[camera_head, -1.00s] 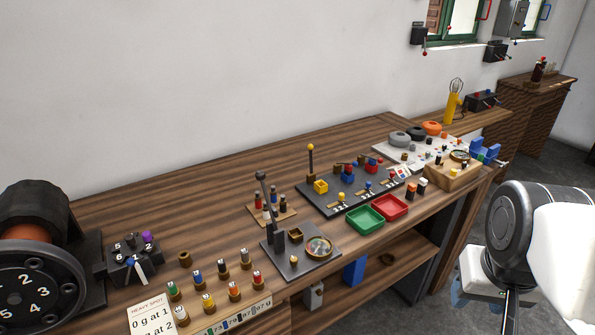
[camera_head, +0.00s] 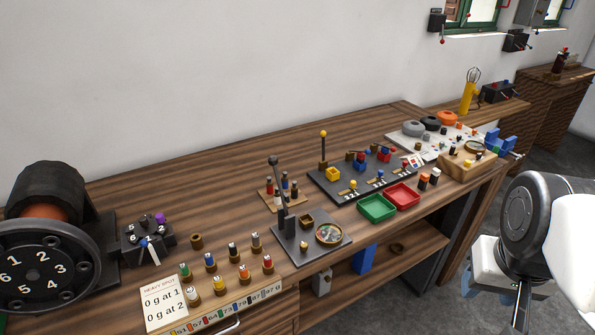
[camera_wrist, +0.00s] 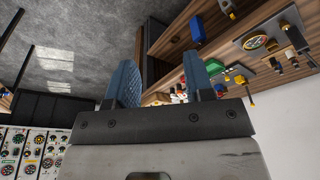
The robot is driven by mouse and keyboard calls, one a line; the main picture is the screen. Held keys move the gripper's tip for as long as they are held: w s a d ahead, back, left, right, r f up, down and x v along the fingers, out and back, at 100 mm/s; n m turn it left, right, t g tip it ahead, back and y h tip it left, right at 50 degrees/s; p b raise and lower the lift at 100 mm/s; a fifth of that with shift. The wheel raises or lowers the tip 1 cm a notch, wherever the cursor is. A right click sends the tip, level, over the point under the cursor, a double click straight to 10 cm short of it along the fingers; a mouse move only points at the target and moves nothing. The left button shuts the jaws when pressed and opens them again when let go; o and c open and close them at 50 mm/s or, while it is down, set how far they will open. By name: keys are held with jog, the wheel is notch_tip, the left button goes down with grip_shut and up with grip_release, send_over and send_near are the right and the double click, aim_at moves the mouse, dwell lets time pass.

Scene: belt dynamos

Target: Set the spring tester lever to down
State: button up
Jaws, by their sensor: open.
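The spring tester appears to be the dark plate (camera_head: 298,257) near the bench's front edge, with a round gauge (camera_head: 329,234) and a small square cup (camera_head: 306,221). In the head view my arm is at the right, off the front of the bench and well away from the lever. In the wrist view a round gauge on a dark plate (camera_wrist: 258,43) shows at upper right.
Green (camera_head: 377,207) and red (camera_head: 402,196) trays lie right of the tester. Another dark board (camera_head: 322,186) with a yellow-knobbed lever stands behind. Small coloured-top cylinders (camera_head: 210,262) stand to the left. A large black wheel (camera_head: 40,270) is at far left. The rear of the bench is bare.

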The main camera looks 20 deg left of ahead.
jog(key=shift+c, duration=0.3)
jog(key=shift+w+a+r, duration=0.1)
jog(key=c, duration=0.5)
jog(key=shift+w+a+r, duration=0.1)
jog(key=shift+w, duration=0.05)
jog(key=shift+c, duration=1)
jog(key=w+a+r+n, duration=0.1)
jog(key=w+a, duration=0.1)
jog(key=w+a+r+n, duration=0.1)
jog(key=w+a+n, duration=0.1)
jog(key=a, duration=0.1)
jog(key=w+a+r+n, duration=0.1)
jog(key=w+a+r, duration=0.1)
jog(key=w+a, duration=0.1)
jog(key=shift+a+r, duration=0.1)
grip_shut()
jog(key=w+a+r+n, duration=0.1)
jog(key=a+r+n, duration=0.1)
jog(key=a, duration=1)
jog(key=w+a+r+n+t, duration=0.1)
jog(key=a+n, duration=0.4)
jog(key=a, duration=0.7)
jog(key=w+a+r+n+h, duration=0.1)
jog(key=w+a+r+n, duration=0.1)
jog(key=a, duration=0.9)
jog(key=shift+w+a+r+n+t, duration=0.35)
jog(key=shift+r+n, duration=0.3)
jog(key=shift+n, duration=0.35)
